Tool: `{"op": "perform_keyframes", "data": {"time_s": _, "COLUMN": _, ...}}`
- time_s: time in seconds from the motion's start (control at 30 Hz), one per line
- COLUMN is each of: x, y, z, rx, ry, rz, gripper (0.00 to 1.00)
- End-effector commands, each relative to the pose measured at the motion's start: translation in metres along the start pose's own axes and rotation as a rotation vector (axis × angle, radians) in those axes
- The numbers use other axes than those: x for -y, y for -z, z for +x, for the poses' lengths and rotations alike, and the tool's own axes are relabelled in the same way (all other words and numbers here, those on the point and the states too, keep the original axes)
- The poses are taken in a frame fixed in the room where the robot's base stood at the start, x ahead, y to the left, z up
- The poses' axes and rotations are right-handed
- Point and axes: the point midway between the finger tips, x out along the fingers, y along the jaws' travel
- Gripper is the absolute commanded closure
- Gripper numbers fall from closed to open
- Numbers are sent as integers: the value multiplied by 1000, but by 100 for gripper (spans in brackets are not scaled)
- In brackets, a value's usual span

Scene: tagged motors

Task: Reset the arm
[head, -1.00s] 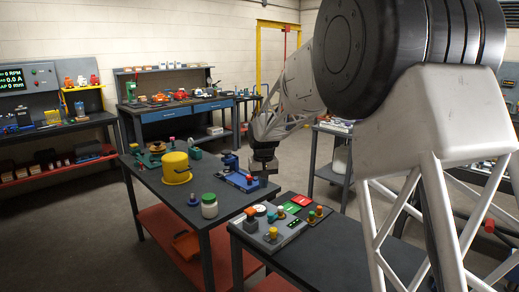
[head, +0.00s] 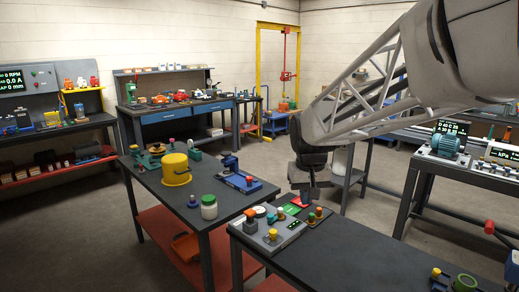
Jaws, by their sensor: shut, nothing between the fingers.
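My gripper (head: 306,200) hangs pointing down at the end of my arm, in the middle of the head view. It is shut and empty. It appears over or just behind the back edge of the front bench (head: 352,250), beside the control panel (head: 270,234). Its exact height above the bench is hard to judge.
A side bench (head: 150,182) on the left holds a yellow pot (head: 175,170), a white jar with a green lid (head: 209,207) and a blue device (head: 240,182). A motor bench (head: 425,165) stands at right. The front bench's middle is bare.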

Motion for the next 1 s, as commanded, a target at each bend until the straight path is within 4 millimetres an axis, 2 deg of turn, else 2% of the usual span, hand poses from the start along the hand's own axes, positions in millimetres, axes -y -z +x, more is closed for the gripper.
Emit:
{"op": "perform_keyframes", "data": {"time_s": 0.1, "x": -7, "y": -32, "z": -7, "rx": -12, "ry": -2, "rz": 14, "gripper": 100}}
{"op": "perform_keyframes", "data": {"time_s": 0.47, "x": -22, "y": -125, "z": -17, "rx": -46, "ry": -9, "rz": 54, "gripper": 100}}
{"op": "perform_keyframes", "data": {"time_s": 0.77, "x": -30, "y": -202, "z": -12, "rx": -73, "ry": -15, "rz": 87, "gripper": 100}}
{"op": "perform_keyframes", "data": {"time_s": 1.0, "x": -33, "y": -259, "z": -1, "rx": -93, "ry": -20, "rz": 111, "gripper": 100}}
